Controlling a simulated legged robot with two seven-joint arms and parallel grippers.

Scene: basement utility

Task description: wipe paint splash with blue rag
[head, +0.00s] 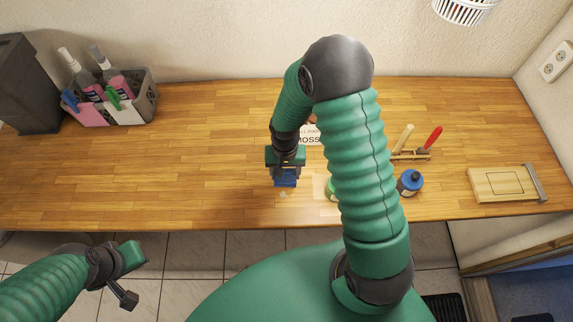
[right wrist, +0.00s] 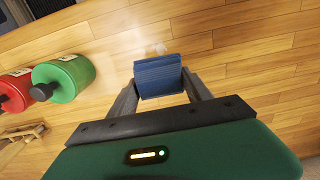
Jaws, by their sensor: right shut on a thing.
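The blue rag (head: 285,182) is a small folded block held low over the wooden worktop. My right gripper (head: 286,171) is shut on it, and the rag also shows between the fingers in the right wrist view (right wrist: 158,76). Whether the rag touches the wood I cannot tell. A small pale splash (right wrist: 160,48) lies on the wood just past the rag in the right wrist view. It shows faintly in the head view (head: 283,193), close to the rag's near edge. My left gripper (head: 128,276) hangs over the floor in front of the worktop; its jaws are unclear.
A caddy (head: 146,95) stands left.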

